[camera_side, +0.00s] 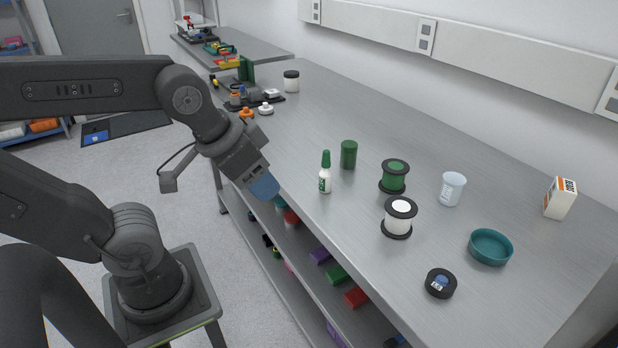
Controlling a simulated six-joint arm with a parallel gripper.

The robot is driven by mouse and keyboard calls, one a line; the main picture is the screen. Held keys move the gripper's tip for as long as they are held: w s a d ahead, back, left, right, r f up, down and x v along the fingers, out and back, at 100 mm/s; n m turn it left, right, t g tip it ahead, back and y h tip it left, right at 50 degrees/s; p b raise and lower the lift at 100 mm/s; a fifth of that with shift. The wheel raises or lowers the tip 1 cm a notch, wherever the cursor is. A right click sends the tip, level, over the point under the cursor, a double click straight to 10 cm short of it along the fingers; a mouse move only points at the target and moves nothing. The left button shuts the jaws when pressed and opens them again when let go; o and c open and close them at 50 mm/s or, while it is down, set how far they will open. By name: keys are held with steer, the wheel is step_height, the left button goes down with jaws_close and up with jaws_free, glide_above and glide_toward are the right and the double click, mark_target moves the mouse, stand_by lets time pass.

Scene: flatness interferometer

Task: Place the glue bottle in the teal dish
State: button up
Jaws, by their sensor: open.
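The glue bottle (325,180) is white with a green cap and a green label. It stands upright near the front edge of the grey bench. The teal dish (490,249) is round and shallow, sits at the right part of the bench and looks empty. My gripper (264,187) is to the left of the glue bottle, by the bench's front edge, and holds nothing that I can see. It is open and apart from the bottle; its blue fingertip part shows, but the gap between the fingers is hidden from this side.
A green cylinder (348,154) stands close behind the bottle. A green spool (394,176), a white spool (398,217) and a clear beaker (452,188) stand between bottle and dish. A black roll (440,283) lies left of the dish; a white box (560,198) stands behind it.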

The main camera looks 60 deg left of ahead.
steer(key=m+g+y, duration=0.6)
steer(key=m+y, duration=1.2)
glide_toward(329, 154)
steer(key=a, duration=0.4)
steer(key=shift+a, duration=0.2)
steer(key=a, duration=0.6)
steer(key=shift+s+a+r, duration=0.1)
steer(key=shift+s+a, duration=0.1)
steer(key=shift+a, duration=0.1)
steer(key=shift+c, duration=0.4)
jaws_close()
